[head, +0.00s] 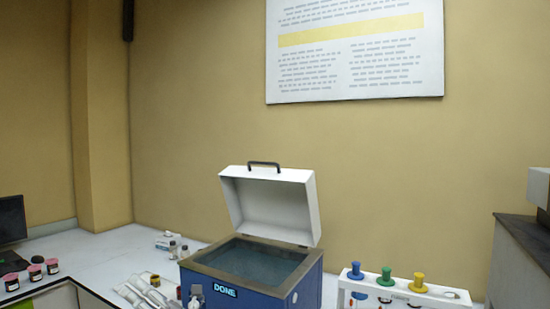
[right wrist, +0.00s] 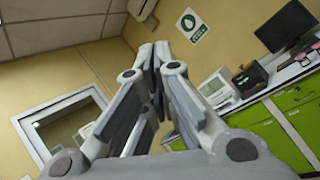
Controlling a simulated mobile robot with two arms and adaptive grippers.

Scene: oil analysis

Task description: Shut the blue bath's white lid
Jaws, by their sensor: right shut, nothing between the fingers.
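The blue bath (head: 245,294) stands on the white bench in the head view, with a dark tank opening and a lit display reading DONE on its front. Its white lid (head: 306,208) is open, standing up at the back edge of the bath. A black handle (head: 264,164) is on the lid's top edge. My right gripper (right wrist: 155,50) shows in the right wrist view, with its fingers together and nothing between them. The bath and lid do not show in that view. I make out no gripper in the head view, and my left gripper is not seen.
A white rack (head: 446,293) with blue, green and yellow-topped pieces stands right of the bath. Small bottles (head: 173,250) and clear tube-like items (head: 145,290) lie left of it. Pink-labelled jars (head: 36,268) and a monitor (head: 12,220) are far left.

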